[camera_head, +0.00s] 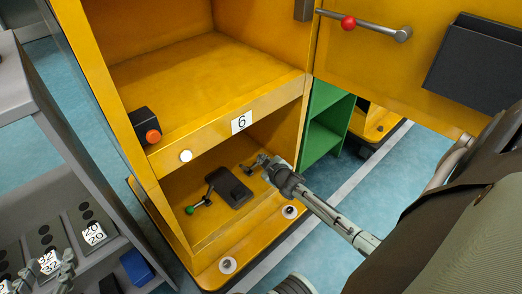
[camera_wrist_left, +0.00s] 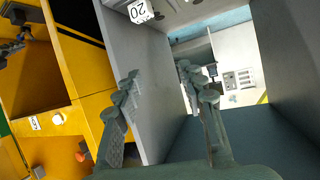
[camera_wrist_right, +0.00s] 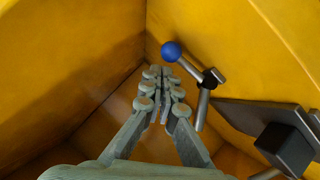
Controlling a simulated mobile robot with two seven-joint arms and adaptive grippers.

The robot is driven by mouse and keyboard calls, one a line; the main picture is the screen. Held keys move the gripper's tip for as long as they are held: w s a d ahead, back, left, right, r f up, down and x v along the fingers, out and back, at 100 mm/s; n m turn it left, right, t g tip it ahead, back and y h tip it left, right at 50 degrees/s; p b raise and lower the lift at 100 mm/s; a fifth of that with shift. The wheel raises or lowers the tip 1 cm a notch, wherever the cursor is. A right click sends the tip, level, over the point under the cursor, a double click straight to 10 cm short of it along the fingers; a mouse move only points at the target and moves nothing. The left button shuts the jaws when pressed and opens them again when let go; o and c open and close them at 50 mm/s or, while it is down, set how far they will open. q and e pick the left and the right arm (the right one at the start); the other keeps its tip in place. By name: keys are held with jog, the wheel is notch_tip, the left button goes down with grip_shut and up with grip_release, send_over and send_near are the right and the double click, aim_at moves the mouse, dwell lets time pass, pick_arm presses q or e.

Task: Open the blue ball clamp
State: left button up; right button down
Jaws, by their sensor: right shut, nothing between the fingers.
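The blue ball (camera_wrist_right: 171,52) is on the end of a metal lever of a clamp (camera_wrist_right: 208,85) inside the yellow cabinet's lower compartment. The lever slopes from the ball down to a dark joint on a post. My right gripper (camera_wrist_right: 165,74) is shut and empty, its fingertips just short of the ball; I cannot tell whether they touch it. In the head view my right gripper (camera_head: 272,168) reaches into the compartment beside the clamp (camera_head: 254,161), and the blue ball is hidden there. My left gripper (camera_wrist_left: 158,75) is open and empty near the grey shelf.
A green-ball clamp (camera_head: 191,209) and a dark plate with a block (camera_head: 229,187) sit in the same compartment. The plate (camera_wrist_right: 235,115) is right of the blue-ball clamp. Yellow walls enclose my right gripper closely. A grey shelf (camera_head: 60,115) stands at left.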

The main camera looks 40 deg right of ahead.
jog(key=shift+d+f, duration=0.15)
jog(key=shift+d, duration=0.05)
pick_arm(q)
jog(key=shift+s+a+f+g, duration=0.2)
jog(key=shift+a+f+g, duration=0.2)
jog(key=shift+f, duration=0.1)
pick_arm(e)
jog(key=shift+d+f, duration=0.1)
jog(key=shift+f, duration=0.05)
